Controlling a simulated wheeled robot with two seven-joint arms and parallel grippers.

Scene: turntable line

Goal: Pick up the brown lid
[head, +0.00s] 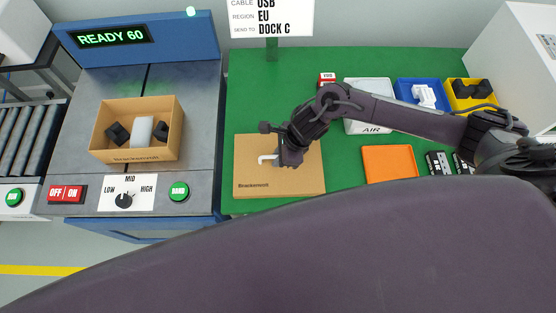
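My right gripper (268,160) comes in from the right and is over the lid's middle. A pale, hooked finger part shows against the cardboard. The wrist hides part of the lid's far right area. I cannot tell whether the fingers touch the lid or how far apart they are. My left gripper is not in view.
An open brown box (107,141) with dark blocks and a pale item stands on the grey turntable station (85,107). On the green table (250,80) are an orange tray (389,163), a white AIR bin (369,87), a blue bin (405,97) and a yellow bin (455,103). My dark body part covers the bottom.

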